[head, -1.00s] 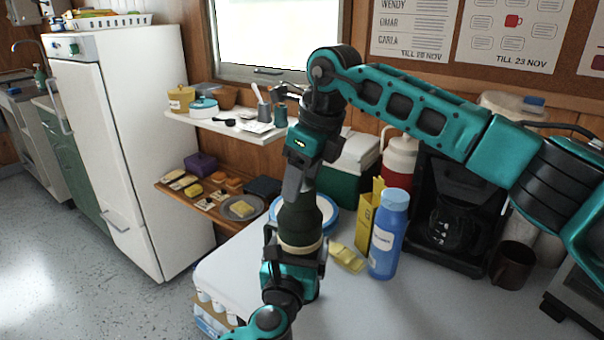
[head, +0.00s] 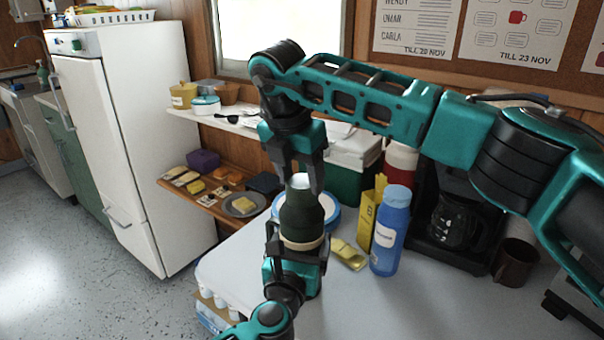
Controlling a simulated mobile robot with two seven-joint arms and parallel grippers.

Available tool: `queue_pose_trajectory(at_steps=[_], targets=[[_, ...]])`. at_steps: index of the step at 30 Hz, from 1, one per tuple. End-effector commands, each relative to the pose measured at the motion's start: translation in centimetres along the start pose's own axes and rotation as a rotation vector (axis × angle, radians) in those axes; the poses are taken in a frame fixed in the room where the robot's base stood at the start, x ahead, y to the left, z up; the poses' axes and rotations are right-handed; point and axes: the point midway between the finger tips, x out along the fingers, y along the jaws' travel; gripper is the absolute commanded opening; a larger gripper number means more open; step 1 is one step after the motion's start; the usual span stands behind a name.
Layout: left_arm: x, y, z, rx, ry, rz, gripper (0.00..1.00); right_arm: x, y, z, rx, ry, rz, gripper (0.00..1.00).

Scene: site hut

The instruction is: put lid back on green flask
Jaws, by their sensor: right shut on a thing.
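The green flask (head: 301,217) stands upright at the near left of the grey-white table, with a tan band low on its body. My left gripper (head: 298,246) comes from below and is closed around the flask's lower part. My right gripper (head: 299,182) points down over the flask's top, one finger on each side. It is shut on a small pale, silvery piece (head: 300,181), seemingly the lid, at the flask's mouth. The fingers partly hide this piece, and I cannot tell whether it is seated.
A coffee maker (head: 449,215) and dark mug (head: 514,263) are farther right. Front table is clear.

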Motion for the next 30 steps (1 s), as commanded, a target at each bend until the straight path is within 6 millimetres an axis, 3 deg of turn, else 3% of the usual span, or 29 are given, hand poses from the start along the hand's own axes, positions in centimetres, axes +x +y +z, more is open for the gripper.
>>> queue_pose_trajectory(at_steps=[6,12,18,29,30], targets=[[-0.01,0.01,-0.06,0.002,0.001,0.0,0.04,-0.12,0.4,0.05,0.524,-0.002,-0.144,0.27],[-0.02,0.0,-0.06,0.003,0.001,0.0,0.04,-0.05,0.53,0.16,0.861,-0.001,-0.236,0.27],[-0.03,-0.02,-0.07,0.003,0.001,0.0,0.04,-0.06,0.45,0.24,1.015,-0.001,-0.276,0.27],[-0.03,-0.01,-0.1,0.001,0.002,0.0,0.04,-0.05,0.38,0.29,1.037,-0.002,-0.282,0.27],[-0.03,-0.01,-0.1,0.001,0.002,0.0,0.04,-0.05,0.38,0.29,1.037,-0.002,-0.282,0.59]])
